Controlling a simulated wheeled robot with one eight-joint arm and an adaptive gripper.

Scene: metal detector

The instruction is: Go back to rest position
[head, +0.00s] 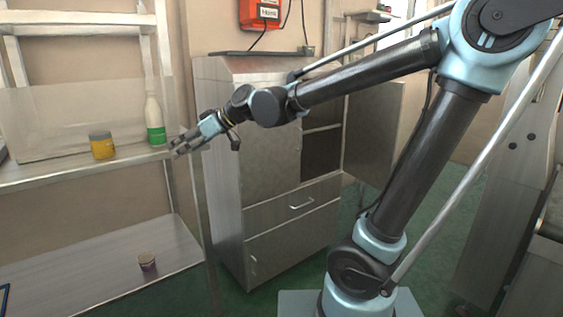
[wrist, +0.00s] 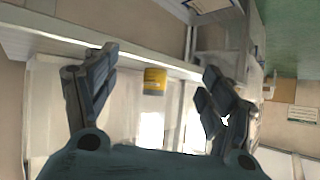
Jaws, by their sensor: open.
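My arm reaches out to the left in the head view. My gripper (head: 184,148) is near the right end of the shelf (head: 60,178), close beside a white bottle with a green label (head: 155,122). Whether it touches the bottle I cannot tell. In the wrist view the fingers of my gripper (wrist: 155,98) are spread apart with nothing held between them. A yellow jar (head: 102,145) stands on the shelf left of the bottle. A yellow jar (wrist: 155,81) also shows between the fingers in the wrist view, farther off.
A grey cabinet (head: 270,160) with an open door (head: 372,130) stands behind my arm. A small dark cup (head: 147,261) stands on the lower shelf (head: 110,270). A red box (head: 260,14) hangs on the wall. Green floor (head: 300,297) shows in front of the cabinet.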

